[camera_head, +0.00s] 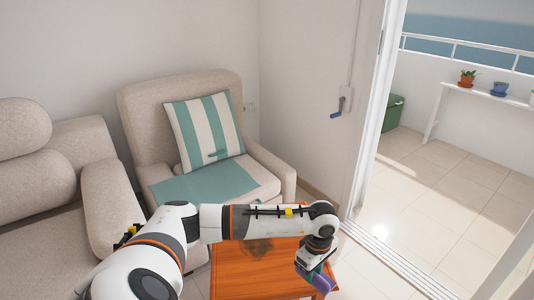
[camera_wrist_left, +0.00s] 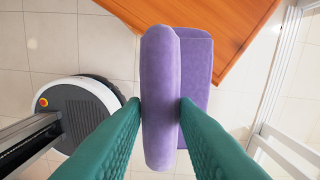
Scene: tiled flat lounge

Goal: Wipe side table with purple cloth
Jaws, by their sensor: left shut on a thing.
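The side table (camera_head: 236,272) is orange-brown wood and stands low in front of the armchair. A dark smudge (camera_head: 258,246) shows on its top, partly hidden behind my left arm. My left gripper (camera_head: 308,262) is at the table's right edge, shut on the folded purple cloth (camera_head: 322,281). In the left wrist view the cloth (camera_wrist_left: 160,60) is pinched between the green fingers (camera_wrist_left: 161,105). Its far end overlaps a corner of the table (camera_wrist_left: 235,25) in the picture, and its near end is over floor tiles. Whether the cloth touches the table cannot be told. My right gripper is not in view.
A beige armchair (camera_head: 130,102) with a striped cushion (camera_head: 205,130) and a teal cloth (camera_head: 205,182) is behind the table. A sofa (camera_head: 40,190) stands at left. A sliding door frame (camera_head: 375,110) is at right. Tiled floor (camera_head: 365,280) lies open right of the table.

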